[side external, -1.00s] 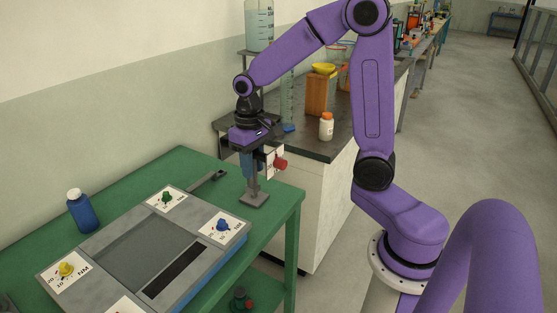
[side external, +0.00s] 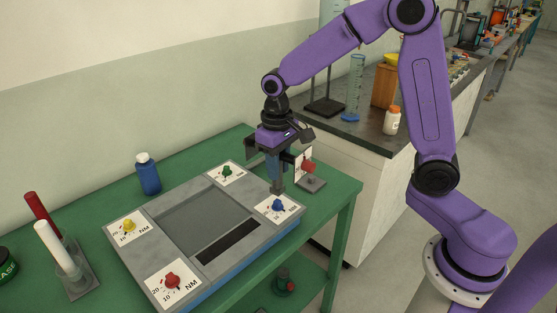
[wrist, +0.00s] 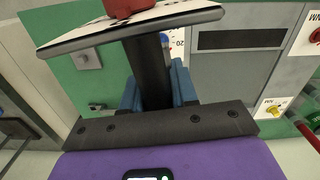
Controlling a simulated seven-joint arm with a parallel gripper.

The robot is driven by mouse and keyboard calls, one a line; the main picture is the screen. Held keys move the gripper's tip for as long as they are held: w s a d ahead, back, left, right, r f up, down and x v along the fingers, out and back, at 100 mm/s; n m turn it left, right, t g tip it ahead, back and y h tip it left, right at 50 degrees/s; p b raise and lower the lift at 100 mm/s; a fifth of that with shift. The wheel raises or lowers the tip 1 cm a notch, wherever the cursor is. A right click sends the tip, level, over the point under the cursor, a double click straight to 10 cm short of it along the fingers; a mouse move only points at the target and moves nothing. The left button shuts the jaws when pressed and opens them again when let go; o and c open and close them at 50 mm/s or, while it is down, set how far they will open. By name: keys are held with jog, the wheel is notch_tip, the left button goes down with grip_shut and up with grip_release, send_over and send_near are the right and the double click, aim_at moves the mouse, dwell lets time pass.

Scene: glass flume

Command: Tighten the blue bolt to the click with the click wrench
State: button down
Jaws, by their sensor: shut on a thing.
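The blue bolt (side external: 278,205) stands on a white dial card at the right corner of the grey panel; a bit of blue (wrist: 165,40) shows behind the shaft in the wrist view. My gripper (side external: 273,172) is shut on the click wrench, with blue fingers (wrist: 184,86) on either side of its dark shaft (wrist: 148,68). The wrench carries a white plate with a red knob (side external: 308,167). It hangs upright, its lower end just above or at the bolt; I cannot tell if they touch.
The panel (side external: 160,215) also bears green (side external: 227,171), yellow (side external: 129,227) and red (side external: 172,280) bolts. A grey stand (side external: 314,185) is empty near the green table's right edge. A blue bottle (side external: 148,175) and a rack with red and white sticks (side external: 80,280) stand left.

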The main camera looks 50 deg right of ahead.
aim_at(277, 187)
jog(key=shift+f, duration=0.95)
jog(key=shift+f, duration=1.25)
dwell(0.5)
jog(key=shift+m, duration=1.1)
jog(key=shift+a+m, duration=0.1)
jog(key=shift+m, duration=1)
